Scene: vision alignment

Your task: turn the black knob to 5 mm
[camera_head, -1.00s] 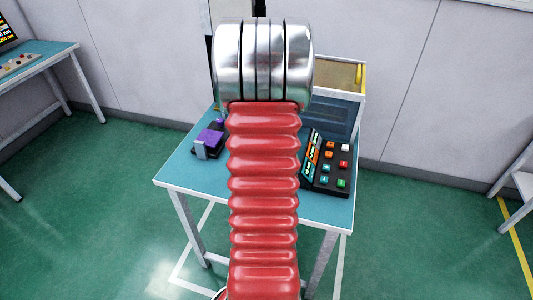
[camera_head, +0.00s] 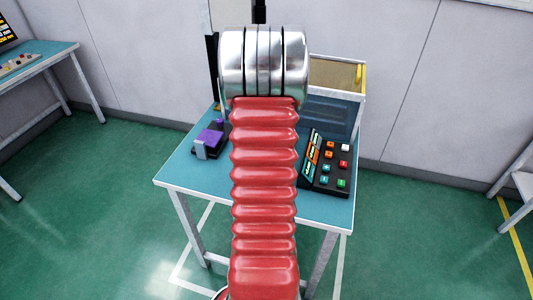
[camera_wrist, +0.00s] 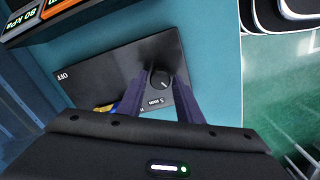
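The black knob (camera_wrist: 160,80) stands on a dark panel (camera_wrist: 100,75) in the wrist view, with a small light mark on its face. A small label (camera_wrist: 157,102), too small to read surely, sits just below it, and "OFF" is printed near the panel's left end. My gripper (camera_wrist: 159,84) has two dark purple fingers, spread apart on either side of the knob. Gaps seem to show between fingers and knob; I cannot tell whether either touches.
The teal table (camera_head: 190,171) holds a black box with coloured buttons (camera_head: 329,163) right of my arm and a purple-topped device (camera_head: 211,138) left of it. A box with a yellow handle (camera_head: 340,75) stands behind.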

